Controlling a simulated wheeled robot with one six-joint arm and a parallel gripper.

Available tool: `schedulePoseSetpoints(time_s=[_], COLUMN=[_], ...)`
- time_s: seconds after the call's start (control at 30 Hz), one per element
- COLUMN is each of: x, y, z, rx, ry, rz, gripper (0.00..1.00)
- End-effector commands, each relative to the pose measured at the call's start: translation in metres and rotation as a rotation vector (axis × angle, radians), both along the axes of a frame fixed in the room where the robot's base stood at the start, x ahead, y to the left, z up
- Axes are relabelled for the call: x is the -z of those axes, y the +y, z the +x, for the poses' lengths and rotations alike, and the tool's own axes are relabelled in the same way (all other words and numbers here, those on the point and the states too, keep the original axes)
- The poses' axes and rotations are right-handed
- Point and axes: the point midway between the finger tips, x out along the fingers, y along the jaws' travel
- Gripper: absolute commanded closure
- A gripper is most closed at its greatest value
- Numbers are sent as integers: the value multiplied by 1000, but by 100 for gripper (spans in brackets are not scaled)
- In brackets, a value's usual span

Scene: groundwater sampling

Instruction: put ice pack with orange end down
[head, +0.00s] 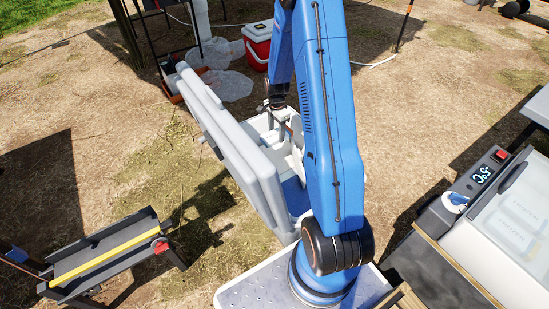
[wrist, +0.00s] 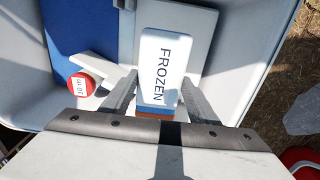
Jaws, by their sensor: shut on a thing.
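In the wrist view, a white ice pack (wrist: 163,62) marked FROZEN has its orange-brown end nearest my gripper (wrist: 163,100). The two fingers are shut on it, one on each side near that end. The pack is over or inside an open pale grey cooler (wrist: 255,55). I cannot tell whether it touches the floor of the cooler. In the head view, the cooler's raised lid (head: 225,140) stands to the left of its opening, and my blue arm hides much of the inside.
Inside the cooler are a blue area (wrist: 68,35), a pale flat panel (wrist: 203,28) behind the pack, and a red-capped white item (wrist: 80,86) left of my gripper. A freezer box (head: 510,235) stands right of my base, and a red cooler (head: 258,45) stands far back.

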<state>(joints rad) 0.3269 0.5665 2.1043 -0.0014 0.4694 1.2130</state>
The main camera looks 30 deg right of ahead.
Motion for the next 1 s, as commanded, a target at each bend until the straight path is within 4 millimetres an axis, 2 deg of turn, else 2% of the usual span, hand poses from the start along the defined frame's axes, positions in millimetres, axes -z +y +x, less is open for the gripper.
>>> schedulePoseSetpoints(time_s=[0.2, 0.5, 0.6, 0.87, 1.0], x=[48, 106, 118, 132, 149], y=[0, 0, 0, 0, 0], z=[-1, -1, 0, 0, 0], rx=[-1, -2, -2, -3, -3], ry=[4, 3, 3, 3, 3], rz=[2, 1, 1, 1, 1], gripper=[77, 77, 77, 77, 77])
